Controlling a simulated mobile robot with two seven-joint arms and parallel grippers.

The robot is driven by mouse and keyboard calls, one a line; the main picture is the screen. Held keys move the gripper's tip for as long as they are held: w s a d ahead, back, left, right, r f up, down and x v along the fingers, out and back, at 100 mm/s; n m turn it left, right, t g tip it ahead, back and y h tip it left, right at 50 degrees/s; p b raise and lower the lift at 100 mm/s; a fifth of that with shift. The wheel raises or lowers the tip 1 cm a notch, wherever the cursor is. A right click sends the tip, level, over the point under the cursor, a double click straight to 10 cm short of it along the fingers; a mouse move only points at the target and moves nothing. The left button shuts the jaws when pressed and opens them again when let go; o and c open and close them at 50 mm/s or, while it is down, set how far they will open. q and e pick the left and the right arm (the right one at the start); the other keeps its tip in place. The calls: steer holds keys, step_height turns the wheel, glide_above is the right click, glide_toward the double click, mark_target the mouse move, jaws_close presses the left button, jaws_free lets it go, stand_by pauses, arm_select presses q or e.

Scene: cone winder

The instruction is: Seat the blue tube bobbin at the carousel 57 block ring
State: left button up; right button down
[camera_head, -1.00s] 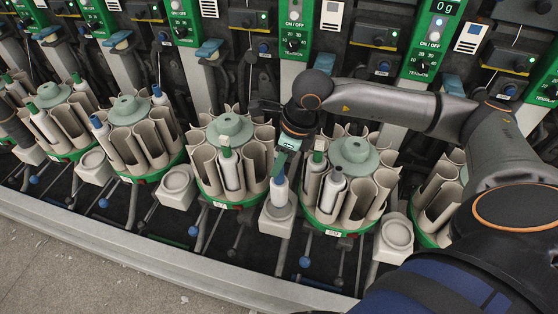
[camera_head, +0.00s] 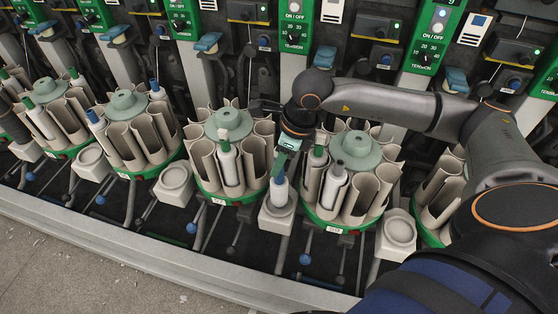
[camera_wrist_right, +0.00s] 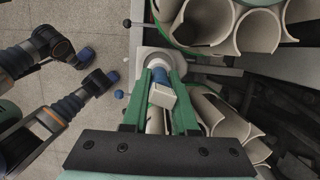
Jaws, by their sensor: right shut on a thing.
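The blue tube bobbin (camera_head: 279,193), white with a blue top, is upright in my right gripper (camera_head: 286,160), which is shut on it near the top. Its lower end is at the ring of the pale block (camera_head: 275,219) between two carousels; I cannot tell whether it touches the ring bottom. In the right wrist view the green fingers (camera_wrist_right: 166,92) sit either side of the bobbin's blue end (camera_wrist_right: 162,92), with the block (camera_wrist_right: 150,58) beyond. The carousel labels are too small to read surely. My left gripper cannot be made out.
A carousel (camera_head: 209,178) stands left of the block and another (camera_head: 376,188) close on its right, both with bobbins in their pockets. An empty block (camera_head: 398,232) is farther right, another (camera_head: 175,182) farther left. Machine panels rise behind; open floor lies in front.

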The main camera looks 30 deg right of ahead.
steer(key=c, duration=0.6)
jaws_free()
steer(key=v, duration=1.2)
steer(key=shift+r, duration=0.3)
